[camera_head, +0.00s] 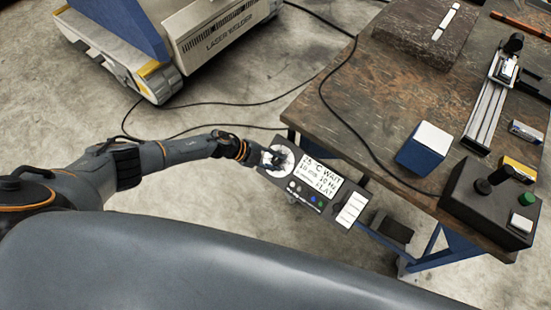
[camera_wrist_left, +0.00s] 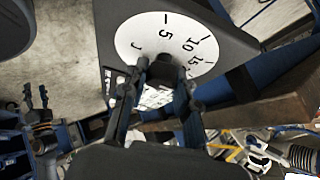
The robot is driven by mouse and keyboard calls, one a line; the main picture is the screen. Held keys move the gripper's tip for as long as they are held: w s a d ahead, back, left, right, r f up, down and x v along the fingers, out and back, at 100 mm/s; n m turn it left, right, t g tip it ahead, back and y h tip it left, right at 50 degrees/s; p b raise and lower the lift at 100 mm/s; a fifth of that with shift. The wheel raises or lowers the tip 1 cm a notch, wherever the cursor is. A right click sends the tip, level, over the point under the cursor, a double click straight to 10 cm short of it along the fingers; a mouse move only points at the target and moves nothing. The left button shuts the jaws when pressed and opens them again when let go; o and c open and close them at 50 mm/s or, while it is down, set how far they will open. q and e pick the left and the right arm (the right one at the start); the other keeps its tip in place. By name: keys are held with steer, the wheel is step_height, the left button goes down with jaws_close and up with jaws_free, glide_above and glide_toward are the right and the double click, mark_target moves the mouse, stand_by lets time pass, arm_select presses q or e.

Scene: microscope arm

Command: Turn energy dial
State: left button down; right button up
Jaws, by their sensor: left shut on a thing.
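The energy dial has a white round face (camera_head: 281,160) on the left end of a dark control panel (camera_head: 337,221). In the left wrist view the dial face (camera_wrist_left: 140,37) shows a scale with 5, 10 and 15 and the letter J. My left gripper (camera_head: 271,158) is at the dial, its fingers shut on the dial's knob (camera_wrist_left: 161,70). The fingers hide most of the knob, so its pointer cannot be read. The panel's display reads "25 °C WAIT" at the top. My right gripper is in neither view.
A worn workbench (camera_head: 385,105) stands behind the panel, with a blue box (camera_head: 422,150), a black control box (camera_head: 480,205) and a metal rail (camera_head: 487,112). A laser welder unit (camera_head: 215,40) stands at upper left. A black cable runs across the floor and bench.

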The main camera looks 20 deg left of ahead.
arm_select(q)
steer(key=shift+m+g+p, duration=0.3)
steer(key=shift+m+g, duration=0.4)
steer(key=shift+m, duration=0.5)
steer(key=shift+y, duration=0.3)
steer(key=c, duration=1)
jaws_free()
steer(key=v, duration=1.2)
